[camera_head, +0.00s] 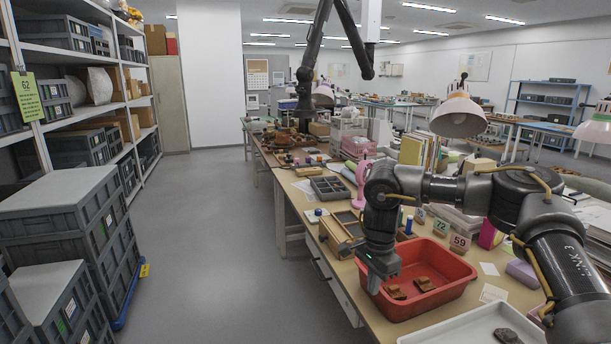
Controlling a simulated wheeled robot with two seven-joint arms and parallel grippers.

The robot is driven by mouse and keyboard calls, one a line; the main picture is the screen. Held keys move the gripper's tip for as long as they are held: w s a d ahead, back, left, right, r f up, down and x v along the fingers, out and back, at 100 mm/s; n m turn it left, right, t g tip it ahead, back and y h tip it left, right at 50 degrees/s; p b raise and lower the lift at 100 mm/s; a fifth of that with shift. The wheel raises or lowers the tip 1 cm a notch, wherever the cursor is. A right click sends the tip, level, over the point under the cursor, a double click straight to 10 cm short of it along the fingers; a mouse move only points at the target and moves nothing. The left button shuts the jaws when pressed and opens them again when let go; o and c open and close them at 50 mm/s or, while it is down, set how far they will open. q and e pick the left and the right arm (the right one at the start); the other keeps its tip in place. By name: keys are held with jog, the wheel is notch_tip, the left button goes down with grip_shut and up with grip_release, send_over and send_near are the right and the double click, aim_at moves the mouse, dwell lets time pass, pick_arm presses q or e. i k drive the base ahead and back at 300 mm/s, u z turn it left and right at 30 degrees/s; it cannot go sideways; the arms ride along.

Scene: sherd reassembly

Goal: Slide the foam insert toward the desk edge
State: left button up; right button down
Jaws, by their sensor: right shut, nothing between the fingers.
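I cannot pick out the foam insert with certainty. A dark grey tray with compartments (330,188) lies on the desk (385,326) near its left edge, and I cannot tell whether foam lines it. My right gripper (374,284) points down at the left rim of the red tray (448,296), close to the desk's left edge. It is shut and holds nothing; whether it touches the rim is unclear. My left gripper is not in view.
Brown sherds (424,284) lie in the red tray. A white tray (440,338) with a dark sherd stands in front. A wooden box (341,238), a pink lamp (458,117) and number cards (460,242) crowd the desk. The aisle floor (225,240) is clear.

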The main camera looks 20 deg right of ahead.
aim_at(322, 186)
jog(key=i, duration=1.2)
jog(key=z, duration=1.9)
jog(key=i, duration=0.5)
jog(key=u, duration=1.55)
jog(key=i, duration=1.65)
